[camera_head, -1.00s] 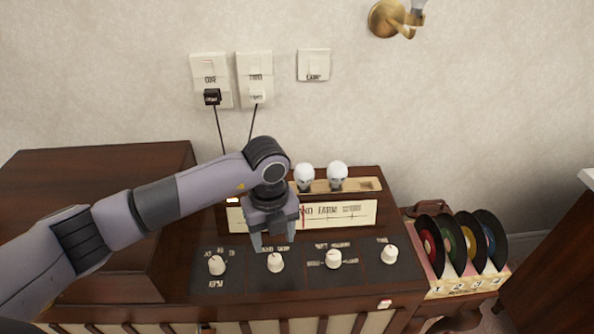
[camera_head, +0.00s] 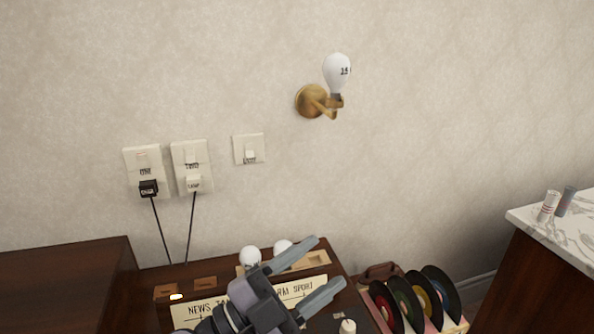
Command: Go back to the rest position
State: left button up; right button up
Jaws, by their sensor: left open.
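My left gripper (camera_head: 322,268) is in the lower middle of the head view, over the front of a dark wooden radio cabinet (camera_head: 150,285). Its two grey fingers are spread apart and point up and to the right, with nothing seen between them. It covers part of the cream label panel (camera_head: 196,312) and part of the slotted tray holding two white bulbs (camera_head: 250,257). A pale knob (camera_head: 347,326) shows just below the fingers. My right gripper is not in view.
A rack of records (camera_head: 408,303) stands right of the cabinet. A marble-topped counter (camera_head: 568,232) with two small cylinders is at far right. The wall holds outlets with two plugs (camera_head: 148,188), a switch (camera_head: 249,149) and a brass lamp (camera_head: 312,101) with a bulb.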

pick_arm(q)
jog(key=w+a+n+t+y, duration=0.3)
jog(key=a+n+t+y, duration=0.35)
jog(key=n+t, duration=0.2)
jog(key=s+a+f+n+g+y, duration=0.2)
jog(key=a+f+n+g+y, duration=0.1)
jog(key=a+f+n+y, duration=1)
jog(key=s+a+f+g, duration=0.2)
jog(key=s+f+g, duration=0.2)
jog(key=s, duration=0.3)
jog(key=s+a+f+m+g, duration=0.1)
jog(key=s+a+f+g, duration=0.1)
jog(key=s+f+g, duration=0.3)
jog(key=s+a+f+g, duration=0.2)
jog(key=s+f+g, duration=0.15)
jog(key=s, duration=0.45)
jog(key=w+d+f+t+h+p, duration=0.2)
jog(key=w+d+f+t+p, duration=0.1)
jog(key=w+f+t, duration=0.1)
jog(key=shift+w+f+t+p, duration=0.4)
jog(key=shift+w+t, duration=0.35)
jog(key=shift+t, duration=0.45)
